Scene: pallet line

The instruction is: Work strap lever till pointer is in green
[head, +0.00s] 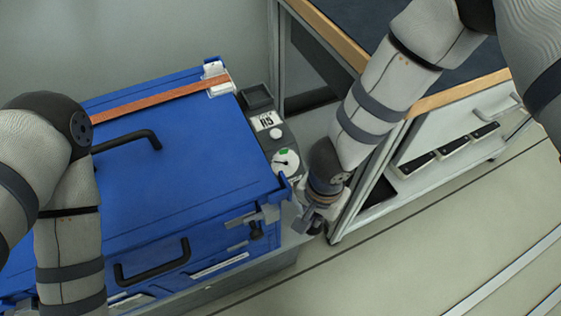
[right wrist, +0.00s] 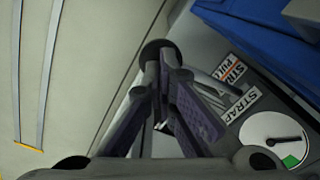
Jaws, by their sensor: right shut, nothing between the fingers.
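The white gauge (head: 286,162) sits on the grey strap unit beside the blue crate. Its black pointer lies outside the green patch (head: 283,151). The gauge also shows in the right wrist view (right wrist: 265,128), with the pointer apart from the green (right wrist: 291,161). My right gripper (head: 310,222) is low at the unit's front end; in the right wrist view its fingers (right wrist: 160,68) are shut and empty. A round black knob (right wrist: 158,45), perhaps the lever's end, shows just beyond the fingertips; contact is unclear. The rest of the lever is mostly hidden. My left gripper is out of view.
The blue crate (head: 190,150) with black handles fills the left, an orange strap (head: 150,100) across its lid. A wood-edged bench (head: 460,92) stands close on the right of my right arm. Open floor (head: 450,240) lies at lower right.

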